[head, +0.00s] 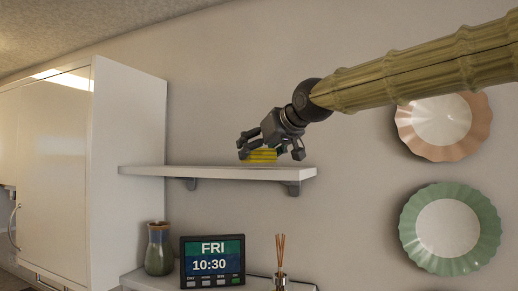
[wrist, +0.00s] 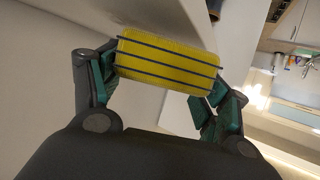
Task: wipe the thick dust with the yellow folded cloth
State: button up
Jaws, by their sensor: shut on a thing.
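The yellow folded cloth (wrist: 168,62) has dark stripes and sits between the fingers of my gripper (wrist: 160,80) in the wrist view. In the head view my gripper (head: 272,146) is shut on the cloth (head: 260,156), just above or touching the white shelf (head: 215,172); I cannot tell which. The cloth is over the middle-right part of the shelf. No dust can be made out in either view; the shelf's top is seen nearly edge-on in the head view.
A white cabinet (head: 125,150) stands at the shelf's left end. Below are a vase (head: 159,249), a clock display (head: 212,262) and a reed diffuser (head: 280,270). A pink-rimmed plate (head: 440,122) and a green-rimmed plate (head: 450,228) hang on the wall at right. The shelf's left part looks clear.

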jog(key=shift+s, duration=0.2)
jog(key=shift+w+f, duration=0.1)
jog(key=shift+f, duration=0.2)
jog(key=shift+f+b, duration=0.5)
jog(key=shift+b, duration=0.05)
jog(key=shift+w+d+p, duration=0.35)
jog(key=shift+w+p, duration=0.1)
jog(key=shift+w, duration=0.3)
jog(key=shift+w+d+p, duration=0.3)
jog(key=shift+w+p, duration=0.15)
jog(key=shift+w, duration=0.3)
jog(key=shift+w, duration=0.1)
